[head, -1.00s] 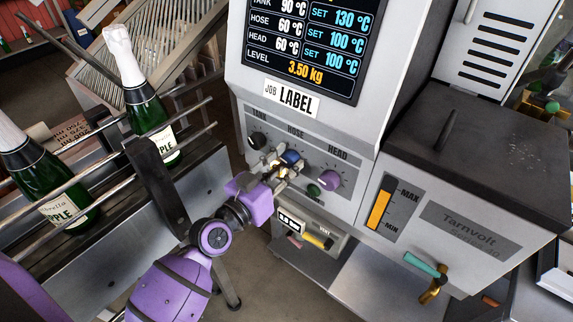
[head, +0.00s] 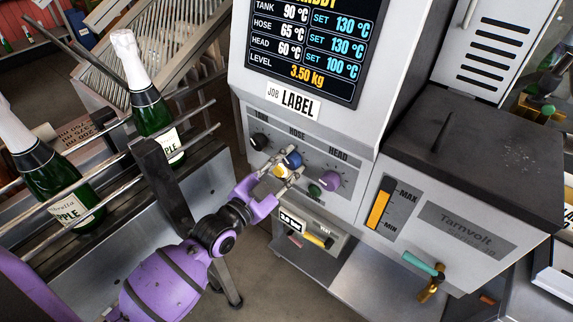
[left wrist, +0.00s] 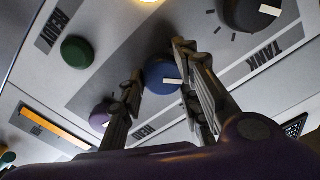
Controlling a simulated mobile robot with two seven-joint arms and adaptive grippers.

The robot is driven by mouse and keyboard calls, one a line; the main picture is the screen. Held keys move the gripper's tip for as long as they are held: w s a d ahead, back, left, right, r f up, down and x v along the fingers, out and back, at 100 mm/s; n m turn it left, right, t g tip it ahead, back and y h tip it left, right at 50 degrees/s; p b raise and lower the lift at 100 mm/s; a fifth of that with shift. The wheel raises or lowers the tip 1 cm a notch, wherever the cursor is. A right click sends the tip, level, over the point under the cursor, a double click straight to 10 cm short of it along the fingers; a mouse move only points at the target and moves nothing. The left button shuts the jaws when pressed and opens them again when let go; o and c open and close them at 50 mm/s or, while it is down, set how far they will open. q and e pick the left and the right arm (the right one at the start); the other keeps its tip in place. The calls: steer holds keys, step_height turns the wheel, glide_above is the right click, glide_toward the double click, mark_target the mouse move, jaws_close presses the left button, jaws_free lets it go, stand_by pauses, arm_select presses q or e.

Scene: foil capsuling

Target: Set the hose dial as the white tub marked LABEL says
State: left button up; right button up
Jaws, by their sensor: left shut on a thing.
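The hose dial (head: 293,159) is a blue knob under the HOSE label on the machine's front panel. My left gripper (head: 284,166) reaches it from the lower left and is shut on it. In the left wrist view the blue hose dial (left wrist: 161,76) sits between the two fingers (left wrist: 158,85), its white pointer mark facing right. The display (head: 305,45) reads HOSE 65 °C with SET 130 °C, TANK SET 130 °C and HEAD SET 100 °C. A plate (head: 293,101) below it reads JOB LABEL. I see no white tub. My right gripper is not in view.
The black tank dial (head: 259,141) is left of the hose dial, the purple head dial (head: 330,180) right of it. A green button (head: 315,191) is close below. Green bottles (head: 150,105) stand behind rails at left. A lidded tank (head: 470,150) is at right.

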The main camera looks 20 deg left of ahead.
arm_select(q)
steer(key=shift+s+d+f+m, duration=0.15)
steer(key=shift+f+m, duration=0.25)
steer(key=shift+m, duration=0.2)
steer(key=o, duration=1)
steer(key=shift+o, duration=0.2)
steer(key=shift+r, duration=0.1)
steer(key=shift+r, duration=0.1)
steer(key=v, duration=1.2)
